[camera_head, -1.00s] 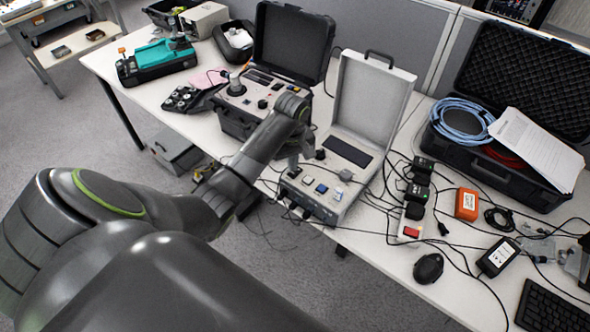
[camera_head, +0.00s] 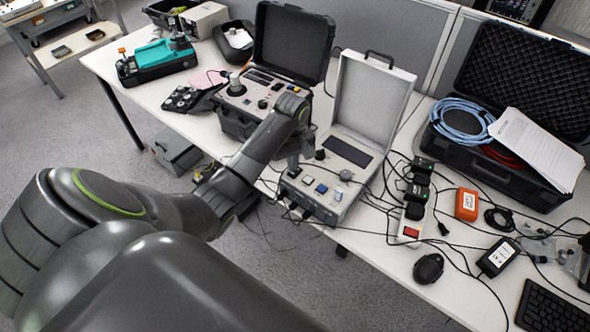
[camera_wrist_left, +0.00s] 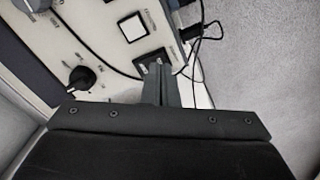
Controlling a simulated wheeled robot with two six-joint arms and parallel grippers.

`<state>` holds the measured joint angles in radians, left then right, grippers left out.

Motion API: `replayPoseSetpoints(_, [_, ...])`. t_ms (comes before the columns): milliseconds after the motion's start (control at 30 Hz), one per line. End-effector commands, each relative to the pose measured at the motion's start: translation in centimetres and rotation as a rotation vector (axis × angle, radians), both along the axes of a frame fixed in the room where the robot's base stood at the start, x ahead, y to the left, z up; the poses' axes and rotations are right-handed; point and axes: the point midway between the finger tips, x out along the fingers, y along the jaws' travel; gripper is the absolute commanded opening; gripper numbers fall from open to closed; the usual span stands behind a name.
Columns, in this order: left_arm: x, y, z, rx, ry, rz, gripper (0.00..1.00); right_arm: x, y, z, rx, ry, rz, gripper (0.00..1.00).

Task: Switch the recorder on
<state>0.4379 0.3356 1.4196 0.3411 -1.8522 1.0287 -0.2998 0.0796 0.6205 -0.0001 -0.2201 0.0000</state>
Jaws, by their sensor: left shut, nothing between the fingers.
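The recorder, as I take it, is the open pale case (camera_head: 324,207) in the middle of the table, with its lid up, a dark screen and coloured square buttons. My left gripper (camera_head: 292,172) is at the left end of its panel, pointing down. In the left wrist view, its shut, empty fingers (camera_wrist_left: 155,72) are at a small black switch (camera_wrist_left: 151,61) near the panel edge; I cannot tell whether they touch it. A white square button (camera_wrist_left: 132,27) and a black knob (camera_wrist_left: 80,77) are nearby. The fingers partly hide the switch. My right gripper is not in view.
A dark open case (camera_head: 241,122) with controls stands to the left of the recorder. Cables and a power strip (camera_head: 412,220) lie to its right, with an orange box (camera_head: 467,204) and a mouse (camera_head: 428,268). A black case (camera_head: 515,182) holds blue cable.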

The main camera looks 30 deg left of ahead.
Motion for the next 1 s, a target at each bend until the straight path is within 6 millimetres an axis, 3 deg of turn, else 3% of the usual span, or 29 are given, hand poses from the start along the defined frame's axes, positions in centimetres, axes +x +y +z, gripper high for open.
replayPoseSetpoints(1000, [-0.01,-0.02,-0.90,-0.001,0.001,0.000,0.00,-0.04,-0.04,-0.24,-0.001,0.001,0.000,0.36])
